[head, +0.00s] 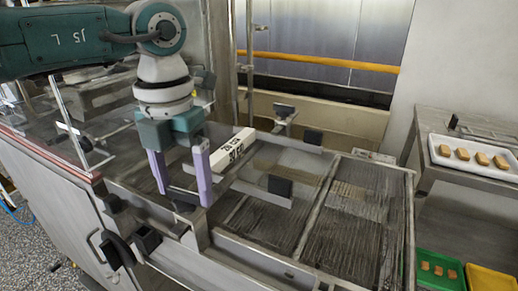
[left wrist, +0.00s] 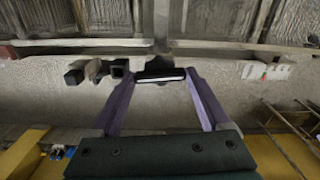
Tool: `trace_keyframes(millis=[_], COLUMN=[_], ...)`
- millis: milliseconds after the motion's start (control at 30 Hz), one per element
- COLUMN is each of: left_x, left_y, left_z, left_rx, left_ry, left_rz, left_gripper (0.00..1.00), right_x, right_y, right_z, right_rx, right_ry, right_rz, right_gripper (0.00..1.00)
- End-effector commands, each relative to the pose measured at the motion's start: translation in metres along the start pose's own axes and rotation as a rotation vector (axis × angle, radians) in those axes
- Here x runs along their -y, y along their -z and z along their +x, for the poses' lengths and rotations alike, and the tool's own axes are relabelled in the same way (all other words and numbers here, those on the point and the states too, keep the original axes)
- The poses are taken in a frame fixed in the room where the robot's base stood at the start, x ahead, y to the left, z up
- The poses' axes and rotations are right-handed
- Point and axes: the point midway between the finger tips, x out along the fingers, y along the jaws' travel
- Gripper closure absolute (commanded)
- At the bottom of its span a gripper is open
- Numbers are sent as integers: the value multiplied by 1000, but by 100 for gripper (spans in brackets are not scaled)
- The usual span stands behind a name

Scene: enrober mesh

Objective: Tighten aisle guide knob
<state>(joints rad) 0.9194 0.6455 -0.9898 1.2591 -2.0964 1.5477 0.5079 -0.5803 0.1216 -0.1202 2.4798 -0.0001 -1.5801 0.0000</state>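My left gripper (head: 184,196), with two purple fingers pointing down, is over the near left part of the enrober. The fingers are apart. In the left wrist view, a black bar-shaped piece (left wrist: 160,74) with a pale edge lies between or just beyond the fingertips; I cannot tell whether they touch it. I cannot tell which is the aisle guide knob. My right gripper is not in view.
A white lettered block (head: 232,150) stands right of the gripper. The wire mesh belt (head: 345,225) extends to the right. A clear panel (head: 85,125) stands at left. A white tray (head: 440,144) of brown pieces is on the right table; green (head: 425,284) and yellow trays sit lower.

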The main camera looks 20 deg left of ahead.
Motion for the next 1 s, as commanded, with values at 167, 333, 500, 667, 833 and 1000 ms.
trace_keyframes(millis=[167, 333, 500, 667, 833, 1000], left_x=[0, 0, 0, 0, 0, 0], left_y=[0, 0, 0, -1, 0, 0], left_z=[0, 0, 0, 1, -1, -1], left_rx=[0, 0, 0, 2, 0, 0], left_ry=[0, 1, 1, 0, 1, 1], left_rz=[0, 0, 1, 101, 137, 137], left_gripper=[42, 61, 76, 76, 76, 17], right_x=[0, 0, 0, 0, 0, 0], right_y=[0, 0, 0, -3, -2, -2], right_z=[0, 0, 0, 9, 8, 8], right_rx=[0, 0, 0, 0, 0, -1], right_ry=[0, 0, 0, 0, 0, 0], right_rz=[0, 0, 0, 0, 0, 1], right_gripper=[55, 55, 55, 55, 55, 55])
